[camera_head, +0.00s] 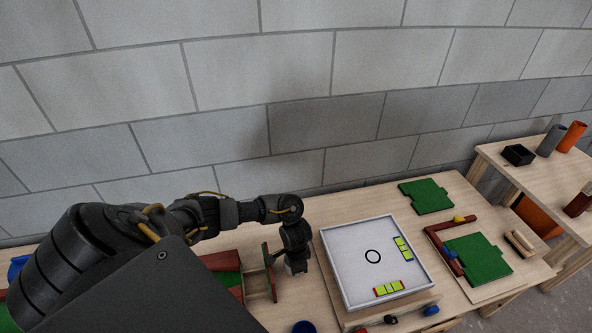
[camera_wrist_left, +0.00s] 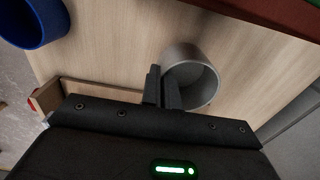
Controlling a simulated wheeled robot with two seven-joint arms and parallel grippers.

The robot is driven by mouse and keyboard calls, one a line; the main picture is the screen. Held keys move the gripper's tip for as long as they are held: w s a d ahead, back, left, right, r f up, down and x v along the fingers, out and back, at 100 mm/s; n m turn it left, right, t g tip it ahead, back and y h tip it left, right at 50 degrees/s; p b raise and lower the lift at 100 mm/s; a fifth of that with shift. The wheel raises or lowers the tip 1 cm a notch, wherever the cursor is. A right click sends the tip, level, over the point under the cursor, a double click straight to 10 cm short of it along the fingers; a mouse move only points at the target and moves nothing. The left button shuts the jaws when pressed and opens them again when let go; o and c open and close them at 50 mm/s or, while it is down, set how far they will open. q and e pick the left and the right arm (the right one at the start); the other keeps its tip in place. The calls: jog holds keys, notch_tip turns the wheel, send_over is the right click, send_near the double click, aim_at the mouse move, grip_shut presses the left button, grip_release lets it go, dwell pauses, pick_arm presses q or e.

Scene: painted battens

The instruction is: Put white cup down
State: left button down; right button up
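The white cup (camera_wrist_left: 205,72) looks grey in the left wrist view, and I look down into its round opening. My left gripper (camera_wrist_left: 163,84) has its two dark fingers close together at the cup's near-left wall, one outside and one over the opening. It appears shut on that wall. Whether the cup's base touches the wooden table (camera_wrist_left: 115,62) is hard to tell. In the head view my left gripper (camera_head: 297,264) points down left of the white tray, and the cup cannot be made out there. My right gripper is not in view.
A blue cup (camera_wrist_left: 36,22) stands near the table edge in the wrist view. A wooden holder (camera_head: 259,283) stands left of my gripper in the head view. The white tray (camera_head: 348,262) with green-yellow blocks is to the right, with green boards (camera_head: 426,196) beyond it.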

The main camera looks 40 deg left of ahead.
pick_arm(q)
jog(key=shift+f+b, duration=0.4)
jog(key=shift+f, duration=1.75)
jog(key=c, duration=2.1)
grip_release()
jog(key=shift+f, duration=0.15)
jog(key=o, duration=0.4)
